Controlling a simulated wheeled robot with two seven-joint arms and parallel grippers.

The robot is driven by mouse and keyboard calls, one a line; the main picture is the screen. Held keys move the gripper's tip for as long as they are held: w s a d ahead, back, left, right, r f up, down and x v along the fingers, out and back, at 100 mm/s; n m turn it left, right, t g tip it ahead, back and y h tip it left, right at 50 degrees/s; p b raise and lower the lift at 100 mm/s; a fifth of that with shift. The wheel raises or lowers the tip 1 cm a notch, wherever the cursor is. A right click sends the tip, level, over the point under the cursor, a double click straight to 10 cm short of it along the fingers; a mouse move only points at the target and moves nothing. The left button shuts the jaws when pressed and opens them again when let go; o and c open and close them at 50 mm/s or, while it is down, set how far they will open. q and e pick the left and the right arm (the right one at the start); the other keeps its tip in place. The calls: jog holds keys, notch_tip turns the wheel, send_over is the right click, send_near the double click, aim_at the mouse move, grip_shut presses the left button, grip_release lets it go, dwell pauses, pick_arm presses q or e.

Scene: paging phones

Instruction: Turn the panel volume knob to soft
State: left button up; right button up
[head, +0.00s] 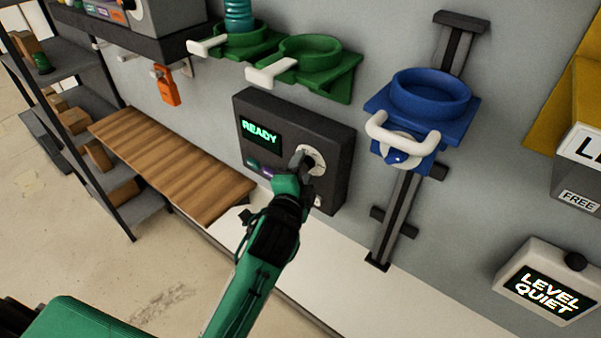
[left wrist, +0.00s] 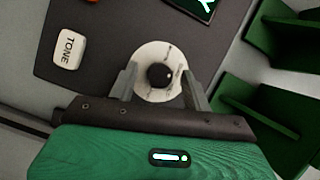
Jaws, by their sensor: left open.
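The dark panel (head: 330,132) is fixed on the grey wall, with a green READY screen (head: 259,132). Its volume knob is a black knob on a white round dial, and the dial (head: 317,158) shows partly behind my gripper. In the left wrist view the black knob (left wrist: 160,75) sits between the finger tips, with the white dial (left wrist: 152,54) around it. My left gripper (head: 303,160) is at the dial. It is open, with one finger on each side of the knob and gaps visible. The dial's lettering is too small to read. My right gripper is not in view.
A white TONE button (left wrist: 68,49) is on the panel. Green holders (head: 312,62) are above it and a blue holder (head: 430,95) is to its right. A wooden shelf (head: 170,165) is at left. A LEVEL QUIET display (head: 548,285) is at lower right.

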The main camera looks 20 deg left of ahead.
pick_arm(q)
jog(key=shift+s+f+b, duration=0.1)
jog(key=shift+s+b, duration=0.25)
jog(key=shift+s, duration=0.15)
jog(key=s+r, duration=0.1)
jog(key=s, duration=1.1)
jog(key=shift+s+d+p, duration=0.3)
jog(key=shift+s+p, duration=0.05)
